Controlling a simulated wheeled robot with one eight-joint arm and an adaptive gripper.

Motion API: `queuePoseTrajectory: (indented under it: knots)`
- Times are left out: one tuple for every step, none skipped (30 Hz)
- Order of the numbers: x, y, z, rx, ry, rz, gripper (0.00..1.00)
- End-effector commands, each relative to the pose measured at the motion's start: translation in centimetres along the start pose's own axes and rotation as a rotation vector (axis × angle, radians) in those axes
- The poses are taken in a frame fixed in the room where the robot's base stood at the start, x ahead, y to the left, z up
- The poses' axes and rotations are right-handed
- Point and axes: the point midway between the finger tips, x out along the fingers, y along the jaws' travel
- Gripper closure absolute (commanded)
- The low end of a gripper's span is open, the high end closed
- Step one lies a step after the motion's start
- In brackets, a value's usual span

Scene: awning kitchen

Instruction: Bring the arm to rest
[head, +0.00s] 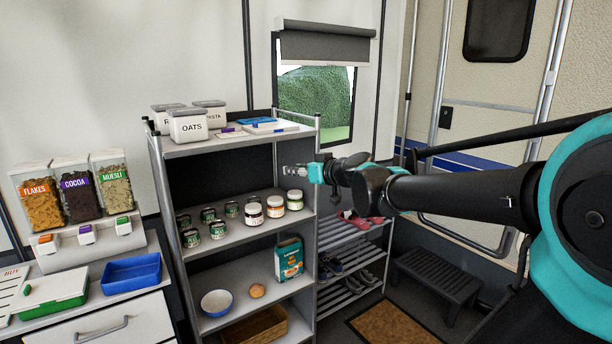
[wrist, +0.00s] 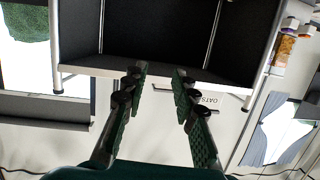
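My arm (head: 460,193) reaches in from the right of the head view. My gripper (head: 297,170) is at its left end, by the right side of the shelf rack, between the top shelf and the jar shelf in the picture. In the wrist view my gripper (wrist: 159,76) has its two fingers spread with nothing between them. I cannot tell the exact gap between the gripper and the rack.
The shelf rack (head: 243,143) carries storage boxes, jars, a teal carton (head: 289,259), a bowl (head: 216,303) and a basket. Jars (head: 275,206) stand below and left of my gripper. A shoe rack (head: 345,239) and dark step (head: 437,275) stand right. Cereal dispensers (head: 75,194) stand far left.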

Motion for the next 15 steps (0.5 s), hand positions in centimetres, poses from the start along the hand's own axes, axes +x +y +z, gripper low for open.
queuePoseTrajectory:
  knots:
    - [-0.5, 0.0, 1.7, 0.007, -0.031, -0.003, 0.72]
    - [-0.8, 0.0, 2.7, 0.013, -0.052, -0.005, 0.72]
    - [-1.2, -0.1, 4.3, 0.021, -0.084, -0.007, 0.72]
    - [-1.6, -0.1, 5.5, 0.029, -0.110, -0.008, 0.72]
    - [-2.0, -0.1, 6.8, 0.038, -0.138, -0.007, 0.72]
    - [-2.7, -0.1, 8.8, 0.053, -0.180, -0.003, 0.72]
    - [-3.3, 0.0, 10.4, 0.065, -0.216, 0.002, 0.72]
    - [-4.0, 0.0, 12.2, 0.078, -0.255, 0.010, 0.72]
    - [-5.0, 0.2, 14.7, 0.099, -0.311, 0.025, 0.72]
    - [-5.9, 0.3, 16.6, 0.117, -0.354, 0.039, 0.72]
    - [-6.8, 0.5, 18.5, 0.134, -0.398, 0.056, 0.72]
    - [-8.1, 0.7, 20.9, 0.159, -0.455, 0.084, 0.72]
    - [-9.2, 0.9, 22.7, 0.180, -0.498, 0.107, 0.72]
    - [-10.2, 1.1, 24.5, 0.199, -0.540, 0.134, 0.72]
    - [-11.8, 1.4, 26.8, 0.226, -0.595, 0.172, 0.72]
